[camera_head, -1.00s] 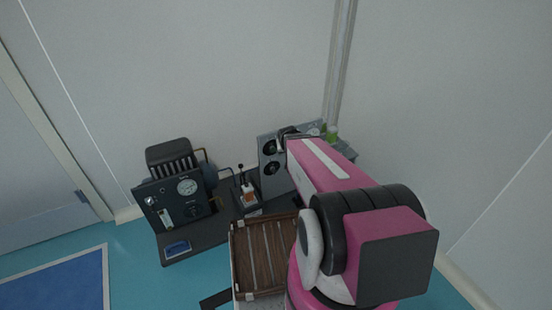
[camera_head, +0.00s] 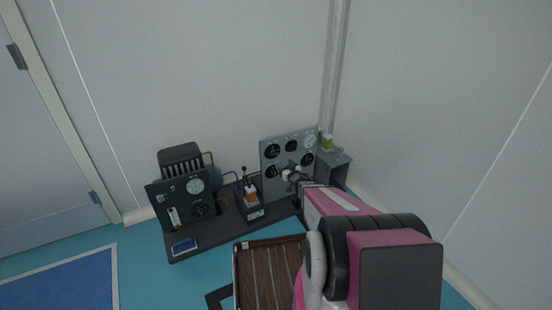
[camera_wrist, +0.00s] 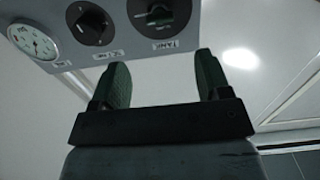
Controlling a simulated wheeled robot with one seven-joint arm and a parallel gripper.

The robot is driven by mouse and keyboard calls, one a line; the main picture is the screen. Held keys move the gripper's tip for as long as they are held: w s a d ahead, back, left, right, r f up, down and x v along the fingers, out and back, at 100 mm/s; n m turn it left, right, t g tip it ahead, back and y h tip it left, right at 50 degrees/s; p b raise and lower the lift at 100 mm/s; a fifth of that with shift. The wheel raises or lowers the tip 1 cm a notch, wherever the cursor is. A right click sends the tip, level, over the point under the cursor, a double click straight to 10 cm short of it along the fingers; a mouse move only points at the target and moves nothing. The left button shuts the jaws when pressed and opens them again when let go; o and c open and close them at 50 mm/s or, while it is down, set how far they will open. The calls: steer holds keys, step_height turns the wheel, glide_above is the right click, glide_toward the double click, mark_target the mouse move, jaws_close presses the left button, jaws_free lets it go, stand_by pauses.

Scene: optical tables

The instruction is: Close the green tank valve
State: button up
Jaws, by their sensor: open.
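In the wrist view, a dark round valve with a green handle (camera_wrist: 160,14) sits at the top edge on a grey panel (camera_wrist: 115,52), above a label reading TANK. Its upper part is cut off. My gripper (camera_wrist: 162,80) is open and empty, its two dark green fingertips apart, below the panel's lower edge in the picture and clear of the valve. In the head view, my gripper (camera_head: 288,174) is in front of the lower part of the upright grey panel (camera_head: 283,138). I cannot tell which dial there is the green valve.
In the wrist view, a black knob (camera_wrist: 91,22) and a white gauge (camera_wrist: 34,41) are left of the valve. In the head view, a black instrument unit (camera_head: 184,207), a small bottle stand (camera_head: 252,203) and a wooden-slatted tray (camera_head: 268,262) stand nearby. A wall is behind.

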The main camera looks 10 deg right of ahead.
mark_target(275, 154)
steer(key=x, duration=1)
steer(key=shift+w+a, duration=0.1)
steer(key=shift+w, duration=0.25)
steer(key=c, duration=0.9)
